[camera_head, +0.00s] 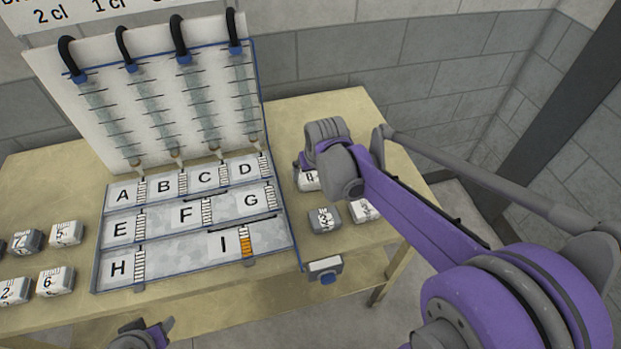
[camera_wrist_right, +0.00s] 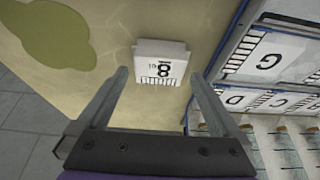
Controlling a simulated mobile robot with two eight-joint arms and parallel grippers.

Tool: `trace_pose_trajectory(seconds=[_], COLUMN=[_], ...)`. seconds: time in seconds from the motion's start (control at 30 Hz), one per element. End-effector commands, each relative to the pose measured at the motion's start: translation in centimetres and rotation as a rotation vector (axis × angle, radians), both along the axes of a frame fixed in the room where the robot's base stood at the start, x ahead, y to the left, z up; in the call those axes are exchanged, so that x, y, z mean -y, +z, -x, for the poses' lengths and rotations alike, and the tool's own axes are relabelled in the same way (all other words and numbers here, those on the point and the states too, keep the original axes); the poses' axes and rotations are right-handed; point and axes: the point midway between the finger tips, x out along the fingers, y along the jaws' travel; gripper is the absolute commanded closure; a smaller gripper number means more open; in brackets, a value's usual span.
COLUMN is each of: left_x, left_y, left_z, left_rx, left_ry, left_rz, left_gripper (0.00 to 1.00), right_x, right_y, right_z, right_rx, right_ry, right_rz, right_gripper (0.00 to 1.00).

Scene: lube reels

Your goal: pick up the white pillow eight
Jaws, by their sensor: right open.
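The white pillow eight (camera_wrist_right: 160,62) is a small pale block with a black 8 and a ruler-like row of marks, lying on the table. In the head view the pillow eight (camera_head: 308,182) is partly hidden by my right gripper (camera_head: 306,166). In the right wrist view my right gripper (camera_wrist_right: 160,76) is open and empty, its two fingertips near the pillow's two sides. I cannot tell how far above the table they are. A part of my left arm's end (camera_head: 142,334) shows at the bottom edge; its fingers cannot be made out.
A lettered board (camera_head: 190,262) with compartments A to I stands left of the pillow, its blue edge close by. Pillow three (camera_head: 324,218) and another white pillow (camera_head: 363,210) lie nearby. Several numbered pillows, including six (camera_head: 55,281), lie at the left. Bare table (camera_head: 310,115) is behind.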

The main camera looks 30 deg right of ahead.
Motion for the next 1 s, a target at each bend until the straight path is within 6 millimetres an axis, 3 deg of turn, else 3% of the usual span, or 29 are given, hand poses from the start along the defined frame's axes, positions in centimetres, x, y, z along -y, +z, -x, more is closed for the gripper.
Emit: trace_pose_trajectory(seconds=[0.3, 0.6, 0.93, 1.0], left_x=[0.0, 0.0, 0.0, 0.0], left_y=[0.0, 0.0, 0.0, 0.0], left_z=[0.0, 0.0, 0.0, 0.0], left_rx=[0.0, 0.0, 0.0, 0.0], left_ry=[0.0, 0.0, 0.0, 0.0], left_rz=[0.0, 0.0, 0.0, 0.0], left_gripper=[0.5, 0.5, 0.5, 0.5], right_x=[0.5, 0.5, 0.5, 0.5], right_y=[-3.8, -4.1, -4.1, -4.1], right_z=[-1.9, -2.0, -2.0, -2.0], right_rx=[0.0, 0.0, 0.0, 0.0], right_ry=[0.0, 0.0, 0.0, 0.0], right_rz=[0.0, 0.0, 0.0, 0.0], right_gripper=[0.0, 0.02, 0.61, 0.65])
